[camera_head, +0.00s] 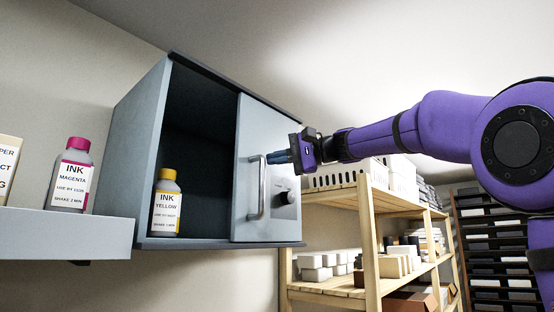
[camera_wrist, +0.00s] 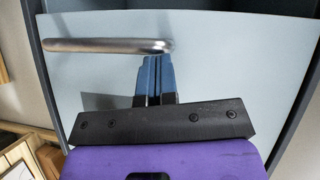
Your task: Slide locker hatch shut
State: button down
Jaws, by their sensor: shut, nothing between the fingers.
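The blue-grey locker (camera_head: 135,148) is mounted on the wall with its left half open to a dark inside. Its sliding hatch (camera_head: 268,125) covers the right half and carries a vertical metal bar handle (camera_head: 261,188) and a dark knob (camera_head: 287,197). My gripper (camera_head: 272,157) is shut and empty, its blue fingers at the upper part of the handle. In the wrist view the fingertips (camera_wrist: 153,62) are close beside one end of the handle (camera_wrist: 105,45), in front of the hatch (camera_wrist: 225,60). I cannot tell whether they touch it.
A yellow-capped ink bottle (camera_head: 166,204) stands inside the locker at the opening's left. A magenta-capped ink bottle (camera_head: 73,176) and a box (camera_head: 9,168) stand on a shelf (camera_head: 62,232) at left. A wooden rack (camera_head: 371,230) stands at right, below my arm.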

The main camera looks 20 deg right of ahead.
jog(key=s+a, duration=0.5)
jog(key=a, duration=0.3)
jog(key=s+a, duration=0.5)
jog(key=a, duration=0.4)
jog(key=shift+a, duration=0.2)
jog(key=shift+s, duration=0.1)
